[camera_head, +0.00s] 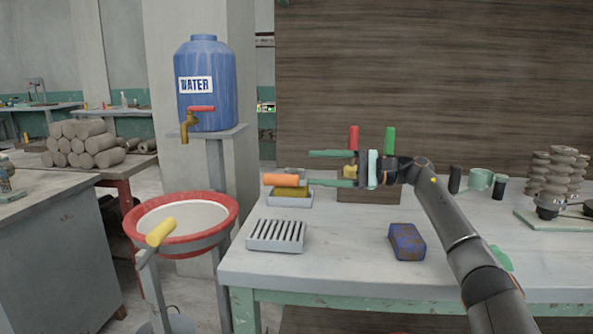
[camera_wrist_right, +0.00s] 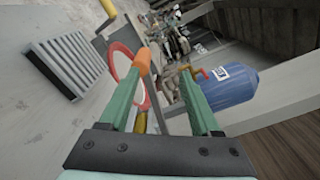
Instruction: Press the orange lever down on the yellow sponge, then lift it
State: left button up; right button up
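The orange lever (camera_head: 283,180) is a thick orange cylinder at the back left of the table. It lies roughly level over the yellow sponge (camera_head: 292,193), which sits in a small grey tray (camera_head: 290,202). My right gripper (camera_head: 308,168) points left with its two green fingers spread apart and nothing between them. Its lower finger ends at the right end of the lever; I cannot tell if they touch. In the right wrist view the orange lever (camera_wrist_right: 143,62) shows at the tip of the left finger of the gripper (camera_wrist_right: 165,73). My left gripper is not in view.
Red (camera_head: 353,138) and green (camera_head: 390,140) upright handles stand behind the gripper. A slotted rack (camera_head: 276,235) and a blue-brown block (camera_head: 407,242) lie in front. A red-rimmed basin (camera_head: 182,216) and blue water jug (camera_head: 209,85) stand left of the table. The front tabletop is mostly clear.

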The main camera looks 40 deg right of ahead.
pick_arm(q)
jog(key=shift+f, duration=0.2)
pick_arm(e)
jog(key=shift+v, duration=1.15)
pick_arm(q)
jog(key=shift+w+f, duration=0.1)
pick_arm(e)
jog(key=shift+f, duration=0.1)
